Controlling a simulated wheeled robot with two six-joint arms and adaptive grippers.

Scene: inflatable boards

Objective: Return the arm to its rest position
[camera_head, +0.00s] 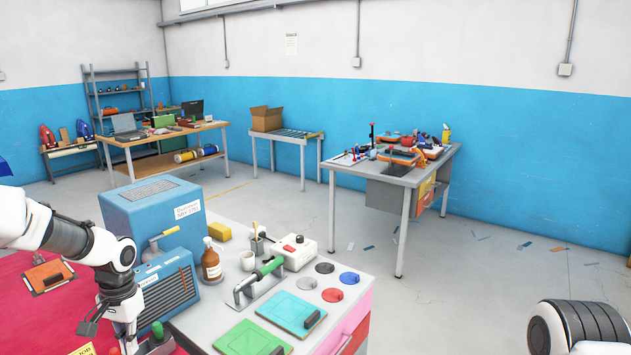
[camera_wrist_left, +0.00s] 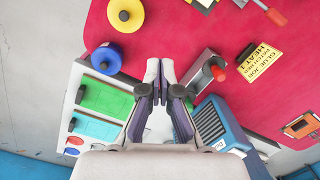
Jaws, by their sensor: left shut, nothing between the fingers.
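My left arm comes in from the left edge of the head view and bends down in front of the blue machine. My left gripper (camera_head: 127,340) is low in the frame, near the bottom edge, beside the heater-like blue unit (camera_head: 168,287). In the left wrist view my left gripper (camera_wrist_left: 160,68) points over the red surface, its fingertips together with nothing between them. A grey device with a red knob (camera_wrist_left: 216,73) lies just right of the fingertips. Part of my right arm shows at the lower right of the head view; its gripper is out of frame.
The grey workbench (camera_head: 222,318) holds a green pad (camera_head: 250,340), a blue pad (camera_head: 290,313), a brown bottle (camera_head: 211,262) and a green-handled tool (camera_head: 262,277). A yellow spool (camera_wrist_left: 125,14) and a blue spool (camera_wrist_left: 107,58) sit on the red surface (camera_wrist_left: 190,30). Open floor (camera_head: 480,280) lies right.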

